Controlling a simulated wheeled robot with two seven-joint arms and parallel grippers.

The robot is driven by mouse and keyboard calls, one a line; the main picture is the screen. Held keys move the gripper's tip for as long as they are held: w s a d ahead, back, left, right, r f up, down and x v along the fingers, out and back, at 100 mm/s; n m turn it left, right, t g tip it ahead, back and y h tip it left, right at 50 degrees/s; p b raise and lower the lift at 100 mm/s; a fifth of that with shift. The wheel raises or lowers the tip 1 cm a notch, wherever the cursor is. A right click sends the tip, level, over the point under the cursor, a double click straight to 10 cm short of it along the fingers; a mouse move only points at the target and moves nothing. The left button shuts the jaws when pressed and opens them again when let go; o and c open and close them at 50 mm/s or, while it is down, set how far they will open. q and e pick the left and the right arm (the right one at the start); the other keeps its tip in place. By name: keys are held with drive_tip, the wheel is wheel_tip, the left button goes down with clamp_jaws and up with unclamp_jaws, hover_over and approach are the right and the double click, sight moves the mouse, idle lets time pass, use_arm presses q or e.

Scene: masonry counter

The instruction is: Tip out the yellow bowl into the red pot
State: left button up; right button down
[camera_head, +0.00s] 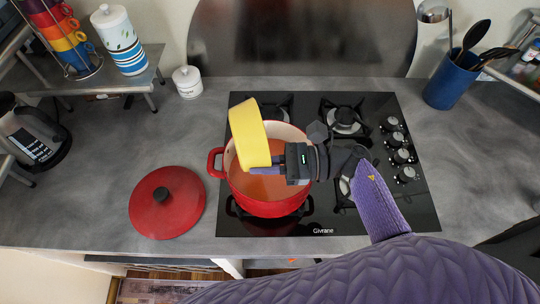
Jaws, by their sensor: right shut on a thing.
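The yellow bowl (248,134) is tilted on its side above the left part of the red pot (267,206). My right gripper (276,162) is shut on the bowl's rim and holds it over the pot's opening. The red pot stands on the black hob without its lid. Something orange-brown shows inside the pot, partly hidden by the bowl and gripper. The bowl's inside faces away from my view, so I cannot tell what it holds. My left gripper is not in view.
The red lid (167,203) lies on the counter left of the pot. A small white jar (187,82) stands at the back. A blue utensil holder (451,84) stands at the right. A kettle (35,135) is at the left. The counter between kettle and lid is clear.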

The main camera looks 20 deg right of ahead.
drive_tip(key=shift+d+m+t+y+b, duration=0.45)
drive_tip(key=shift+d+y+b, duration=0.65)
drive_tip(key=shift+b, duration=1.6)
